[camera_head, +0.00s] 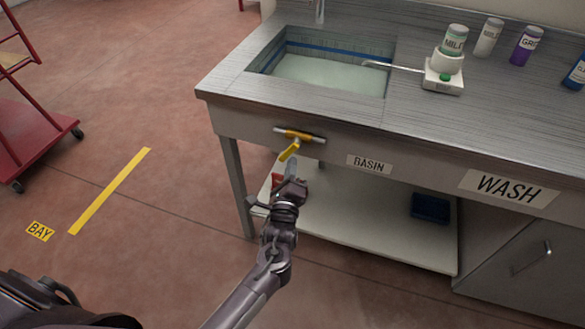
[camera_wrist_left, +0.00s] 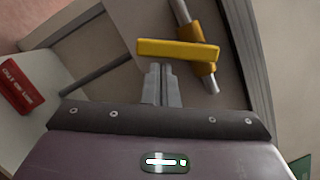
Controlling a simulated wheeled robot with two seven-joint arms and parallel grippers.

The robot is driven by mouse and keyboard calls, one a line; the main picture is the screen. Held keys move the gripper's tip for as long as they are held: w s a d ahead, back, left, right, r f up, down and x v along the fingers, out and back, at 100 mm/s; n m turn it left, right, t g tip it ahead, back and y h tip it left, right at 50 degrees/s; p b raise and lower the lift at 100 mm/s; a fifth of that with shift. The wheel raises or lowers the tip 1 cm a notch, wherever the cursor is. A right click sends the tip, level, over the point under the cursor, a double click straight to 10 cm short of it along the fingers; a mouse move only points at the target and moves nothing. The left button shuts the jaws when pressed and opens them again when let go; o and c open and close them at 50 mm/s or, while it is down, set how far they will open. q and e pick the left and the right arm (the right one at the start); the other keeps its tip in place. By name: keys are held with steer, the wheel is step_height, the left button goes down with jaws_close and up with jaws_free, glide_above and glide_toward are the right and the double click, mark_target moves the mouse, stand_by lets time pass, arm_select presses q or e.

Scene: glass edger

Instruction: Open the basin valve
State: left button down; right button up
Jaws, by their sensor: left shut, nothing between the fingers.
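The basin valve has a yellow lever (camera_head: 289,151) on a short pipe with a yellow body (camera_head: 293,134), fixed to the front face of the counter under the basin (camera_head: 325,72). In the head view the lever angles down and to the left, off the line of the pipe. In the left wrist view the lever (camera_wrist_left: 178,51) lies just beyond the fingertips. My left gripper (camera_head: 291,170) is shut and empty, just below the lever; it also shows in the left wrist view (camera_wrist_left: 160,70). Whether the fingertips touch the lever I cannot tell. My right gripper is not in view.
A BASIN label (camera_head: 369,163) and a WASH label (camera_head: 505,188) are on the counter front. A lower shelf (camera_head: 375,235) holds a dark blue tray (camera_head: 430,208). A red box (camera_wrist_left: 24,86) lies near the shelf's left end. Several bottles stand on the counter.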

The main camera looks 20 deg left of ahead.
arm_select(q)
steer(key=shift+a+m, duration=0.1)
steer(key=shift+m, duration=0.2)
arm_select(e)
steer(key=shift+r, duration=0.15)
